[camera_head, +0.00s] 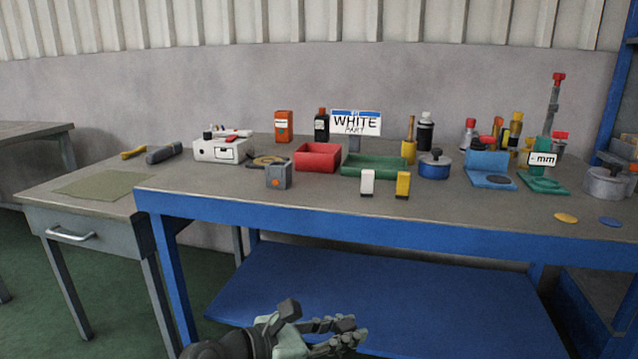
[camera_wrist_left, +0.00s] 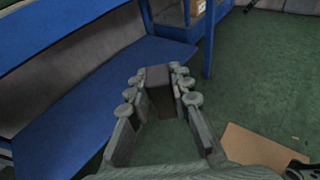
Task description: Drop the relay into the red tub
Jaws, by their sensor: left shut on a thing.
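The red tub (camera_head: 318,157) is an open rectangular box on the blue-framed workbench, left of the middle. My left gripper (camera_head: 345,330) is low in front of the bench, below the level of its top. In the left wrist view its fingers (camera_wrist_left: 161,95) are closed around a small dark block, which looks like the relay (camera_wrist_left: 158,76). The block sits between the fingertips, clear of any surface. The tub is not in the wrist view.
A green tray (camera_head: 375,166) stands right of the tub. A grey box with an orange mark (camera_head: 278,177), a white block (camera_head: 367,182) and a yellow block (camera_head: 403,185) stand near the front. The bench's blue front edge (camera_head: 350,228) lies between my gripper and the tub.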

